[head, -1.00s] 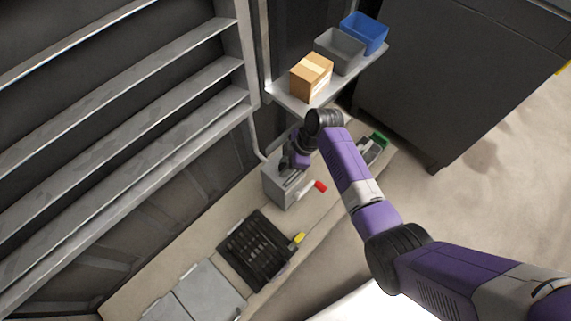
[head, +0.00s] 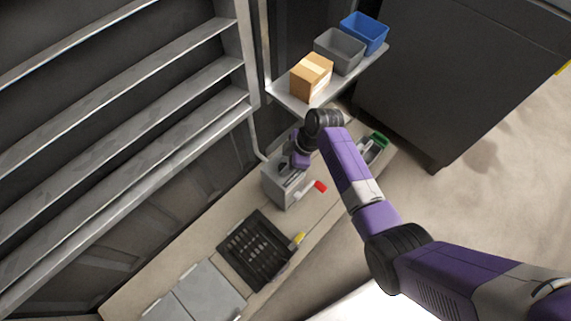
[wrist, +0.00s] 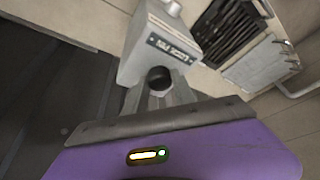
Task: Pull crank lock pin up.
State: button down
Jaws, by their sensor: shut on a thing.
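The grey pump box (head: 277,190) stands on the bench, with a crank with a red grip (head: 320,187) at its front right side. My gripper (head: 293,172) is over the top of this box. In the wrist view the box (wrist: 135,65) carries a dark label with white letters, which I cannot read with certainty. My gripper's fingers (wrist: 160,98) are shut around a dark round knob, the lock pin (wrist: 159,78), close to the box. How far the pin stands out of the box is hidden.
A black slotted tray (head: 257,249) and grey flat lids (head: 196,292) lie on the bench at lower left. A shelf above holds a cardboard box (head: 311,77), a grey bin (head: 340,51) and a blue bin (head: 364,33). A green-ended item (head: 379,140) lies right of my arm.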

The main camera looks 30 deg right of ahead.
aim_at(281, 167)
jog(key=shift+r+p, duration=1.5)
jog(key=shift+r, duration=0.05)
jog(key=c, duration=1)
grip_release()
jog(key=shift+c, duration=0.2)
jog(key=shift+f, duration=0.1)
